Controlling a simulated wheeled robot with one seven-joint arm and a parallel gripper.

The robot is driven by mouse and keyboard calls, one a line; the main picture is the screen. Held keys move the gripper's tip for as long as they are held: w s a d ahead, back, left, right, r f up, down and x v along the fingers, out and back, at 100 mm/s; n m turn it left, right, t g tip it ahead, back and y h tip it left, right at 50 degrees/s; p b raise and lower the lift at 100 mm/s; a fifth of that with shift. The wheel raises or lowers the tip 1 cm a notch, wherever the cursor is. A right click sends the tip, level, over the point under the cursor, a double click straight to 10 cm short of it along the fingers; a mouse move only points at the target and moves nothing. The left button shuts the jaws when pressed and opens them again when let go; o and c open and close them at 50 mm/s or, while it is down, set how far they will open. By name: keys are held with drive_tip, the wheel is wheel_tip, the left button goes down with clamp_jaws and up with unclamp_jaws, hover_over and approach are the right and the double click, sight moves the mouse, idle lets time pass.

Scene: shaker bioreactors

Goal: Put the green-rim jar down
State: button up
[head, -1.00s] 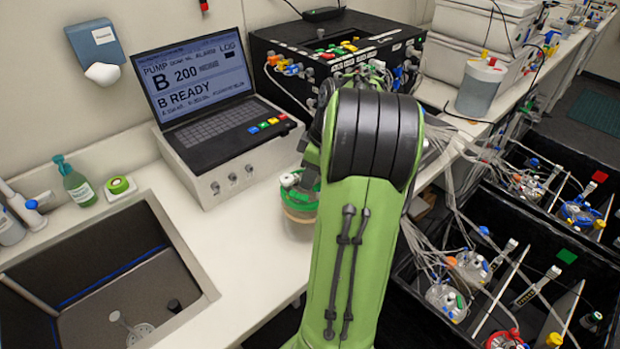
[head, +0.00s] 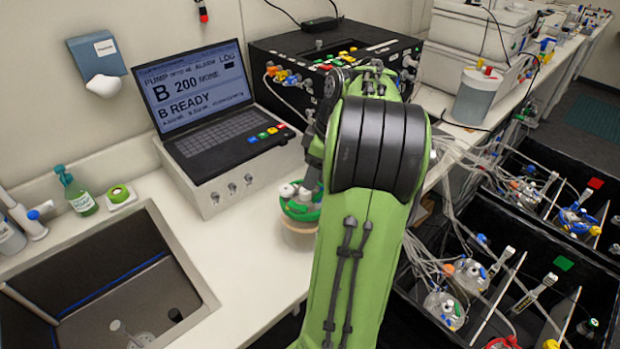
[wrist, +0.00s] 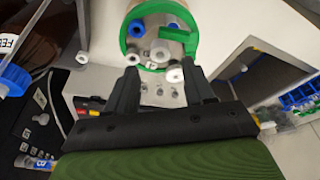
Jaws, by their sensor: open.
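The green-rim jar (head: 298,211) stands upright on the white counter, to the left of my arm in the head view. Its lid has white and blue ports, and my arm covers part of its right side. In the wrist view the jar (wrist: 148,32) shows at the top, just beyond the fingertips. My gripper (wrist: 160,62) is open, with its two dark fingers apart and nothing held between them. The fingertips are close to the near edge of the rim; I cannot tell if they touch it.
A laptop-like controller (head: 215,118) stands behind the jar, and a black pump box (head: 325,75) is farther back. A sink (head: 100,275) is at the left, with a green soap bottle (head: 76,192) behind it. Black bins (head: 540,265) with tubed vessels are at the right.

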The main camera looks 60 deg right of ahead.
drive_tip(key=a+p+v, duration=0.1)
drive_tip(key=p+v, duration=0.2)
drive_tip(key=v, duration=0.4)
drive_tip(key=w+a+r+m+h, duration=0.1)
drive_tip(key=w+a+r, duration=0.1)
drive_tip(key=a, duration=0.8)
drive_tip(key=w+a+r, duration=0.1)
drive_tip(key=w+a, duration=0.2)
drive_tip(key=a, duration=0.7)
drive_tip(key=s+a+f+m+t, duration=0.2)
drive_tip(key=s+a+f, duration=0.1)
drive_tip(key=s+a, duration=0.7)
drive_tip(key=shift+s+a+f+m+t, duration=0.25)
drive_tip(key=shift+a+f+m+t, duration=0.05)
drive_tip(key=shift+a, duration=0.1)
